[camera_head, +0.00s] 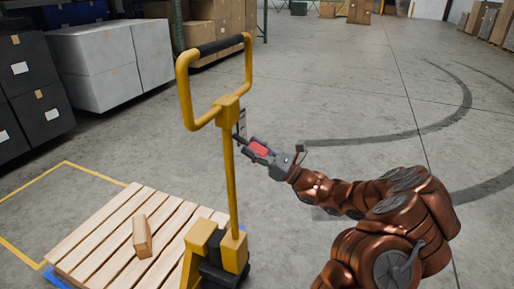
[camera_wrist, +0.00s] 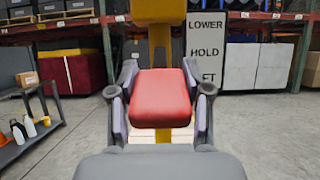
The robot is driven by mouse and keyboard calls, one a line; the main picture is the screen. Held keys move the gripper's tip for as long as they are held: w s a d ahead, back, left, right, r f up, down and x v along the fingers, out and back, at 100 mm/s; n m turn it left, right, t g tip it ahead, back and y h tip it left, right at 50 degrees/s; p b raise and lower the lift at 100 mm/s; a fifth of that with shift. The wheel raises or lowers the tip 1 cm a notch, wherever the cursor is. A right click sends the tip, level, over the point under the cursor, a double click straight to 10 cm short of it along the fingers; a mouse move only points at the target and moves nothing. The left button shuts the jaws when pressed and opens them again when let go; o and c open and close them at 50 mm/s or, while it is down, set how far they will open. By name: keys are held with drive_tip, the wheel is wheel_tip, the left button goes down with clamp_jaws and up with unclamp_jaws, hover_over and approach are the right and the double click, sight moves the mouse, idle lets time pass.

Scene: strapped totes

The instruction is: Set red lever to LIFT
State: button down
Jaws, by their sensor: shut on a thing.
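The red lever (camera_head: 259,148) sits on the right side of the yellow pallet jack handle (camera_head: 231,180), just below its loop. In the wrist view the red lever (camera_wrist: 160,98) fills the middle, with one finger against each side. My gripper (camera_wrist: 160,105) is shut on it. The gripper also shows in the head view (camera_head: 262,149), reaching in from the right. A white label plate (camera_wrist: 207,50) behind the lever reads LOWER, HOLD and a partly hidden word ending in FT. The lever's lower part is hidden by my gripper, so I cannot tell which word it points to.
A wooden pallet (camera_head: 105,232) with a small wooden block (camera_head: 142,236) lies at the left of the jack. Black and white crates (camera_head: 110,62) stand at the back left. The floor at the right is clear. A grey cart with bottles (camera_wrist: 30,125) is at the left in the wrist view.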

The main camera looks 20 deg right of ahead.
drive_tip(key=shift+c, duration=2.4)
unclamp_jaws()
drive_tip(key=v, duration=1.2)
